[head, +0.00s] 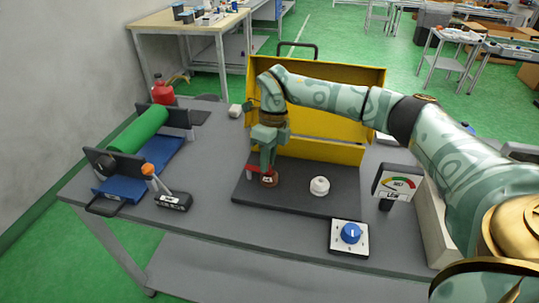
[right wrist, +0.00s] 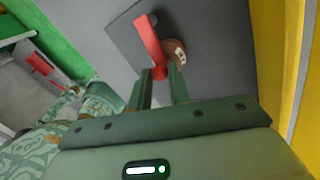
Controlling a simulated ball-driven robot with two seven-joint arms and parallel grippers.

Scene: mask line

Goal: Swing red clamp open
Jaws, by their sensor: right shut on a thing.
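The red clamp (head: 255,172) sits at the left part of the dark base plate (head: 300,203), in front of the yellow panel. In the right wrist view it shows as a red bar (right wrist: 149,42) ending in a rounded red knob. A brown round piece (head: 269,181) is right beside it, also in the right wrist view (right wrist: 175,50). My right gripper (head: 266,163) points down over the clamp and is shut on its knob end, between the fingertips (right wrist: 162,74). The fingers partly hide the clamp in the head view. My left gripper is not in view.
A yellow panelled housing (head: 330,125) stands behind the plate. A white round knob (head: 319,186), a blue dial (head: 351,233) and a gauge (head: 398,184) are to the right. A green roll (head: 138,130) and an orange-tipped lever (head: 160,184) are to the left.

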